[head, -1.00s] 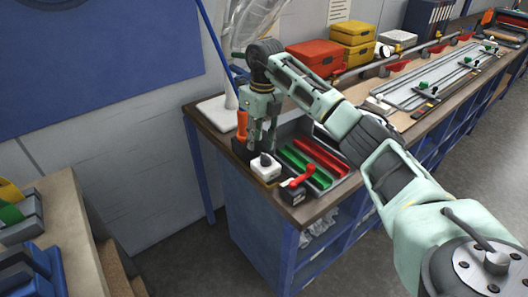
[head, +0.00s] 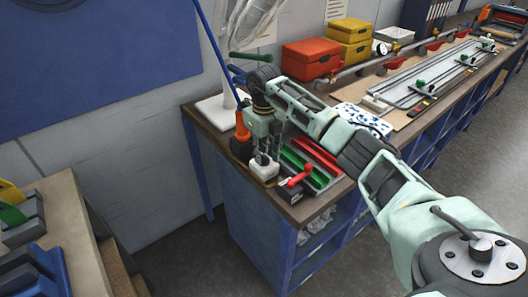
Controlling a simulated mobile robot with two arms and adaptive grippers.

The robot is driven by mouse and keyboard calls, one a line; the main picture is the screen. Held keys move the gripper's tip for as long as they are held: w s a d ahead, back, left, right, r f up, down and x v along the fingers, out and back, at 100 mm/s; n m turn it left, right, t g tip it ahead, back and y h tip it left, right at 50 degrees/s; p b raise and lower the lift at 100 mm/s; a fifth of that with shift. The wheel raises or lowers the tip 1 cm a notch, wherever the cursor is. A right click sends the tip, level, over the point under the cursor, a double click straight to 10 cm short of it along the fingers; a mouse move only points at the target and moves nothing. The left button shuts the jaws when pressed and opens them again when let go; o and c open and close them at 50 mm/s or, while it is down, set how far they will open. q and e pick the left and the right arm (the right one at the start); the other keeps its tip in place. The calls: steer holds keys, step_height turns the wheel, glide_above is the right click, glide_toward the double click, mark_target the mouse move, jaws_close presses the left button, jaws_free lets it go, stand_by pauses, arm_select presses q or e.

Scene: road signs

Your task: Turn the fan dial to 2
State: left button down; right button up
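The fan (head: 246,30), with a pale see-through cage, stands on a white base (head: 212,109) at the back left end of the workbench. A small white box with a dark knob, seemingly the fan dial (head: 264,174), sits near the bench's front left corner. My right gripper (head: 264,157) points down right at the knob, with its fingertips at the box's top. The fingers hide most of the knob, so its setting and whether they grip it cannot be read. My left gripper is out of view.
A red-handled switch box (head: 292,190) stands close to the right of the dial. An orange-handled tool (head: 241,127) is close behind. Green and red trays (head: 318,158) lie to the right. Red and yellow boxes (head: 310,57) stand farther back.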

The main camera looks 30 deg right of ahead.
jaws_close()
